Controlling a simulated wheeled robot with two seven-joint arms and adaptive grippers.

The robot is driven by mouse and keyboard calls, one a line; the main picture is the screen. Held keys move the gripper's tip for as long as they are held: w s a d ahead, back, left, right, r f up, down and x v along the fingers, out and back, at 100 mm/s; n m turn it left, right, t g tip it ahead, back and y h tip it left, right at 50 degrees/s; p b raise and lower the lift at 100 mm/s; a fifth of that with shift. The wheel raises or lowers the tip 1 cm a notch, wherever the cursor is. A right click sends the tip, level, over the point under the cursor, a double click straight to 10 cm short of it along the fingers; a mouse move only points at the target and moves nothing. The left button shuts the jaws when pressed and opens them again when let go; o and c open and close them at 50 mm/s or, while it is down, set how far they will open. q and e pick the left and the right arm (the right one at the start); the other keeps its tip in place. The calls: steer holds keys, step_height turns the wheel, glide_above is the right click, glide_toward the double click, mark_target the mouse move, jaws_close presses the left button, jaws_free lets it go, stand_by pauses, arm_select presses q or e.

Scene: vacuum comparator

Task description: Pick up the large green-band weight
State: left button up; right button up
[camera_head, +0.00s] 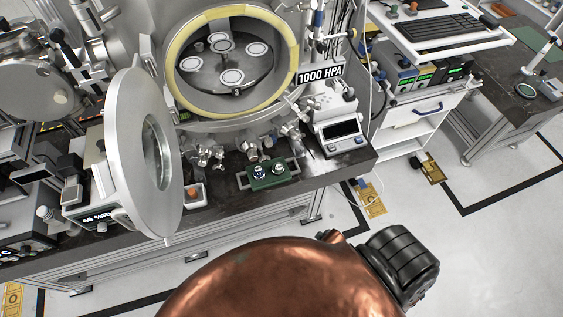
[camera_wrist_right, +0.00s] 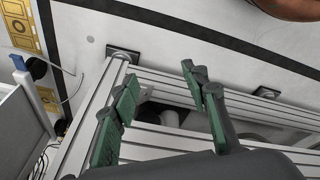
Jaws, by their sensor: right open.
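Two small metal weights stand on a green tray (camera_head: 247,182) near the front edge of the dark bench. One is the left weight (camera_head: 259,171), the other the right weight (camera_head: 278,169). They are too small to tell which carries a green band or which is larger. My right gripper (camera_wrist_right: 160,75) is open in the right wrist view, with green pads on its fingers and nothing between them. Behind it there are only bench frame rails and floor, no weight. My left gripper is not in view.
The open round chamber door (camera_head: 120,135) stands left of the tray. The chamber (camera_head: 290,75) behind is open, with several white-ringed discs inside. A display unit (camera_head: 338,128) stands right of the tray, and metal valves (camera_head: 207,155) stand left of it. In the wrist view, bench rails (camera_wrist_right: 85,120) lie close by.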

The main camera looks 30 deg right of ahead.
steer(key=w+a+r+n+t+p, duration=0.15)
steer(key=w+r, duration=0.25)
steer(key=r, duration=0.5)
steer(key=w+r+p, duration=0.3)
steer(key=w+r, duration=0.2)
steer(key=r, duration=0.3)
step_height(320, 180, up, 28)
steer(key=n+y+p, duration=0.2)
steer(key=n+p, duration=0.8)
steer(key=n, duration=0.1)
glide_above(280, 166)
steer(key=s, duration=0.3)
steer(key=shift+t, duration=0.45)
steer(key=x, duration=0.2)
steer(key=p+x, duration=0.1)
steer(key=x, duration=0.4)
steer(key=shift+w+d+f, duration=0.1)
steer(key=shift+d+f, duration=0.15)
steer(key=shift+d, duration=0.1)
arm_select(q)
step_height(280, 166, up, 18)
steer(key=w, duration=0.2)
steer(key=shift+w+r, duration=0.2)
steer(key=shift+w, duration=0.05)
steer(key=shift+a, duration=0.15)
arm_select(e)
steer(key=shift+r+y, duration=0.1)
steer(key=shift+y, duration=0.2)
jaws_close()
